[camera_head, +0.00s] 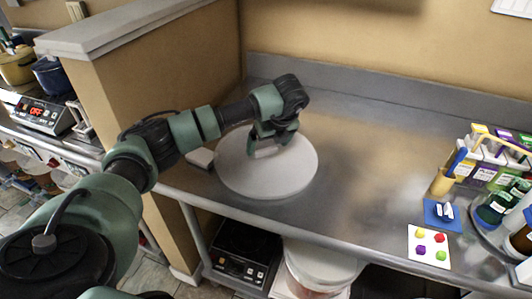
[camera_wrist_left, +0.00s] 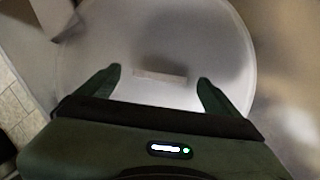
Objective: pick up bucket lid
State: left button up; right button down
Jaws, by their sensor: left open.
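The bucket lid (camera_head: 285,176) is a white round disc lying flat on the metal counter, left of the middle in the head view. It fills much of the left wrist view (camera_wrist_left: 215,40), where a pale bar-shaped handle (camera_wrist_left: 160,77) shows on it. My left gripper (camera_head: 268,150) is over the lid with its fingers pointing down. In the left wrist view its two green fingers (camera_wrist_left: 160,85) are apart, one toward each end of the handle, and hold nothing. Whether the fingertips touch the lid cannot be told. My right gripper is not in view.
A small pale block (camera_head: 200,158) lies left of the lid by a partition wall (camera_head: 165,75). At the right are a card with coloured dots (camera_head: 428,246), a blue pad (camera_head: 441,215) and bottles (camera_head: 498,205). A white bucket (camera_head: 318,270) stands below the counter. The counter's middle is clear.

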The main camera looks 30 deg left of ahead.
pick_arm(q)
jog(key=shift+x, duration=0.8)
jog(key=shift+r, duration=0.1)
jog(key=c, duration=2)
